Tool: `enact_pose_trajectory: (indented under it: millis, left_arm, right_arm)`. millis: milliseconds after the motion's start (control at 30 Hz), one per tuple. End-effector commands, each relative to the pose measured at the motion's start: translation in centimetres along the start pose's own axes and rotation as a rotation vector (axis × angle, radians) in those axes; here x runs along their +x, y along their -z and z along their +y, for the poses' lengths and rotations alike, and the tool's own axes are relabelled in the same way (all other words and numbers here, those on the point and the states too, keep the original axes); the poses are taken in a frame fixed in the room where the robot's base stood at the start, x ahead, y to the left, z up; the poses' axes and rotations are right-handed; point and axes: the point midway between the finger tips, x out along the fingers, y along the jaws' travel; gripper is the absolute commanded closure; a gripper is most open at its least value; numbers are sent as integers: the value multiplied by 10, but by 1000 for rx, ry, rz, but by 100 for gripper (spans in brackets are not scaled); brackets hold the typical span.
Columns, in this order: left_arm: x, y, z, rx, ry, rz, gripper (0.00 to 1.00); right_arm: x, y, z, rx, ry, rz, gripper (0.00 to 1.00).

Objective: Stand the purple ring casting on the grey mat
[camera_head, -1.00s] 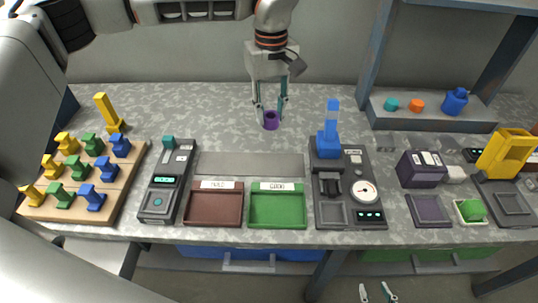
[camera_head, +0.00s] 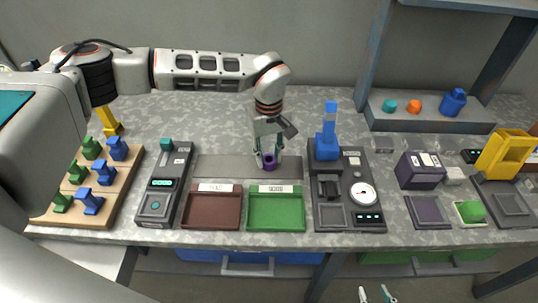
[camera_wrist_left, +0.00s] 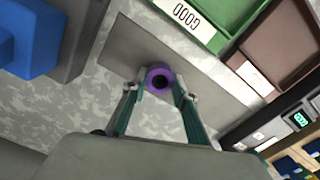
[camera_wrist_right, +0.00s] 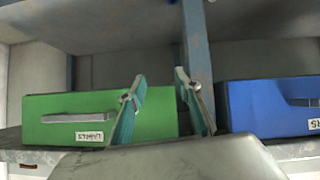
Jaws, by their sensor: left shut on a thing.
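The purple ring casting (camera_head: 269,164) is between the fingertips of my left gripper (camera_head: 268,158), which is shut on it. The casting appears upright over the right part of the grey mat (camera_head: 222,168). In the left wrist view the ring (camera_wrist_left: 158,79) shows its round top and dark bore, with the mat (camera_wrist_left: 123,48) around and beyond it. I cannot tell whether its base touches the mat. My right gripper (camera_head: 376,294) is low in front of the bench; its fingers (camera_wrist_right: 160,100) are apart and empty.
A brown tray (camera_head: 212,225) and a green tray (camera_head: 277,226) lie in front of the mat. A dark device (camera_head: 165,190) stands left of it, and a gauge station with a blue piece (camera_head: 326,147) stands right. The bench behind the mat is mostly clear.

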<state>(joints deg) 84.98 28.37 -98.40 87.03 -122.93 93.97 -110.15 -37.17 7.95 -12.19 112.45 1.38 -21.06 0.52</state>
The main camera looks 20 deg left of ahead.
Motion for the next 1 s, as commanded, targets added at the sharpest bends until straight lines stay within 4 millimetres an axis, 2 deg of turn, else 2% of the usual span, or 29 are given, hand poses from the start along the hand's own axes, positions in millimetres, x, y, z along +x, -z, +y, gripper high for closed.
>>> enact_pose_trajectory:
  millis: [367, 400, 433, 800, 1000]
  left_arm:
    - [3, 0, 1, 0, -2, 1, 98]
    - [3, 0, 1, 0, -2, 1, 64]
    - [3, 0, 1, 0, -2, 1, 57]
    - [1, 0, 0, 0, -2, 1, 55]
    - [-21, 1, 1, 0, -4, 5, 55]
  right_arm:
    - [0, -1, 0, -1, 0, -1, 67]
    - [0, -1, 0, -1, 0, -1, 67]
    - [0, -1, 0, -1, 0, -1, 67]
    - [0, -1, 0, -1, 0, -1, 67]
    - [0, 0, 0, -1, 0, -1, 67]
